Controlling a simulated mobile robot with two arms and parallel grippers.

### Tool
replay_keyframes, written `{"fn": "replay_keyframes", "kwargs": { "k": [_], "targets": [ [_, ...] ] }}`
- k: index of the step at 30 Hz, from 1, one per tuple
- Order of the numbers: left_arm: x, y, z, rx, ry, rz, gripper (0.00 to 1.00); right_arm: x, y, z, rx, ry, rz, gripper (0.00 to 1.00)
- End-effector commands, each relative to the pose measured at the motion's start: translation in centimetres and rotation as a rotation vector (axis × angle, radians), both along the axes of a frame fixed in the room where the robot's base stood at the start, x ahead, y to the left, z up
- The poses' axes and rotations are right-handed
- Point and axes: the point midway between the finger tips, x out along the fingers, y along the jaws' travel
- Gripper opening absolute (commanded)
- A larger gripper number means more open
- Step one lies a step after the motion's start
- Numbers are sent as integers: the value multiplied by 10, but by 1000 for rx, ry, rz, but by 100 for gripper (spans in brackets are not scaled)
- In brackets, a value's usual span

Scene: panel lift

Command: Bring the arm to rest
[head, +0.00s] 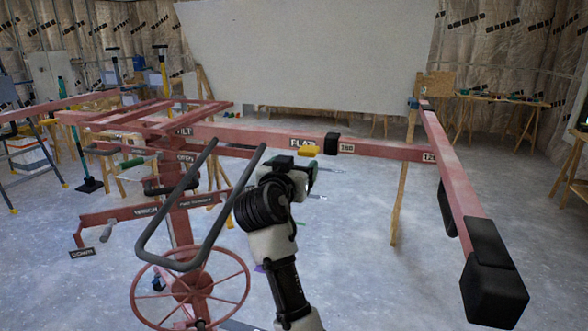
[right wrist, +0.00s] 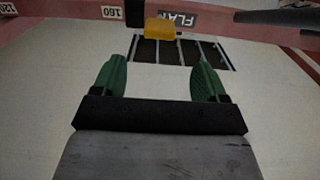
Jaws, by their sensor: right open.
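My right arm rises from the bottom of the head view. Its right gripper (head: 315,176) is in front of the red cross beam (head: 245,137) of the panel lift. In the right wrist view the gripper (right wrist: 161,76) has its two green fingers spread apart with nothing between them. A yellow tab (head: 309,151) hangs at the beam beside the FLAT label (head: 302,142). The tab also shows beyond the fingers in the right wrist view (right wrist: 160,28), apart from them. My left gripper is not in view.
The lift's grey bar handle (head: 207,200) and red spoked wheel (head: 190,292) stand left of my arm. A red side arm with a black end pad (head: 491,285) reaches forward on the right. A large pale panel (head: 310,55) stands behind. Open floor shows at right of my arm.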

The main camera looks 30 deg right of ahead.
Motion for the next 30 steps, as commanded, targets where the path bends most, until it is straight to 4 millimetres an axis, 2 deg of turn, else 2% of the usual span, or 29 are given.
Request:
{"fn": "replay_keyframes", "kwargs": {
  "k": [13, 15, 17, 20, 23, 24, 25, 29, 30],
  "targets": [
    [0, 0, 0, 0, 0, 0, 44, 0, 0, 0, -1, 1, 0, 73],
    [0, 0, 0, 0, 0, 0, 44, 3, 1, -6, -4, 14, 8, 73],
    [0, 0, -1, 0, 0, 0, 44, 8, 4, -20, -13, 46, 26, 73],
    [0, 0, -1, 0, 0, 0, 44, 24, 13, -66, -37, 142, 91, 73],
    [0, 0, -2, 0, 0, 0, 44, 37, 25, -136, -63, 277, 183, 73],
    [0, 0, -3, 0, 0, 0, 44, 40, 30, -167, -70, 332, 224, 73],
    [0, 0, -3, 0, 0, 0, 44, 41, 34, -190, -74, 372, 254, 73],
    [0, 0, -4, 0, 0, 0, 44, 33, 49, -289, -74, 536, 376, 73],
    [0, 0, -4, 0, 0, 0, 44, 26, 54, -319, -69, 583, 411, 73]
  ]
}}
